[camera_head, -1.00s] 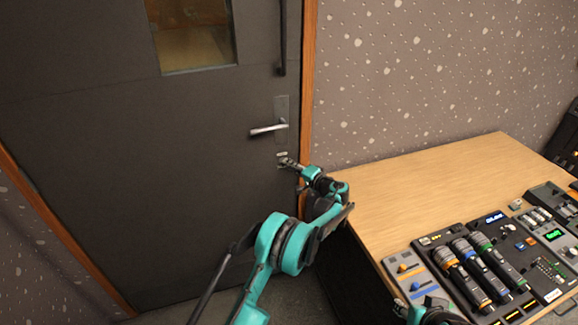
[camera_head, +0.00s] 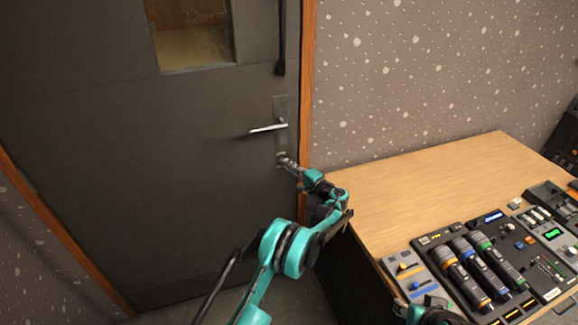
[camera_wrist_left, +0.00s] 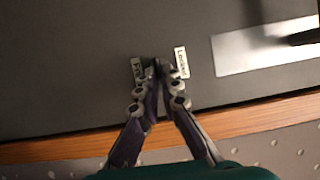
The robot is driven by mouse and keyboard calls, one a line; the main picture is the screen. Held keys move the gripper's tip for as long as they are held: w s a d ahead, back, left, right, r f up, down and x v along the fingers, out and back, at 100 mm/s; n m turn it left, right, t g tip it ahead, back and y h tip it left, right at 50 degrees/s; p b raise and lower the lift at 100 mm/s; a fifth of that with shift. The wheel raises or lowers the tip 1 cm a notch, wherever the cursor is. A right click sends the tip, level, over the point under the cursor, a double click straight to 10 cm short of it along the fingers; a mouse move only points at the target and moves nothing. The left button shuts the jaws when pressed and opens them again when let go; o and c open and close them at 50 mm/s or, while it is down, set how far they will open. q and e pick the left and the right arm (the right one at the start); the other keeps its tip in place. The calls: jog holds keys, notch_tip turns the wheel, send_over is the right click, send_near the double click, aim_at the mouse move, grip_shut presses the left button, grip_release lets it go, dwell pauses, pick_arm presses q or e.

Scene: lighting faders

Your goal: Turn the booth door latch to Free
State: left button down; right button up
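The dark grey booth door (camera_head: 130,150) is shut in its wooden frame. The latch is a small fitting below the lever handle (camera_head: 268,128). My left gripper (camera_head: 285,160) is at the latch. In the left wrist view, its fingertips (camera_wrist_left: 158,68) close together on the small dark latch, which they mostly hide. A "Free" label (camera_wrist_left: 137,68) is left of the fingertips and a "Locked" label (camera_wrist_left: 181,62) is right of them. The latch's exact angle is hidden. Part of my right arm (camera_head: 432,312) shows at the bottom edge; its fingers are not clear.
A wooden desk (camera_head: 430,180) stands right of the door, its edge near my left wrist. It carries a fader panel (camera_head: 408,276), several microphones (camera_head: 470,265) and other control units. A long dark pull bar (camera_head: 280,40) is above the lever handle. The wall is speckled.

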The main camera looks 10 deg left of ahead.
pick_arm(q)
jog(key=c, duration=1.7)
grip_release()
jog(key=shift+d, duration=0.1)
jog(key=v, duration=1.2)
jog(key=shift+f, duration=0.15)
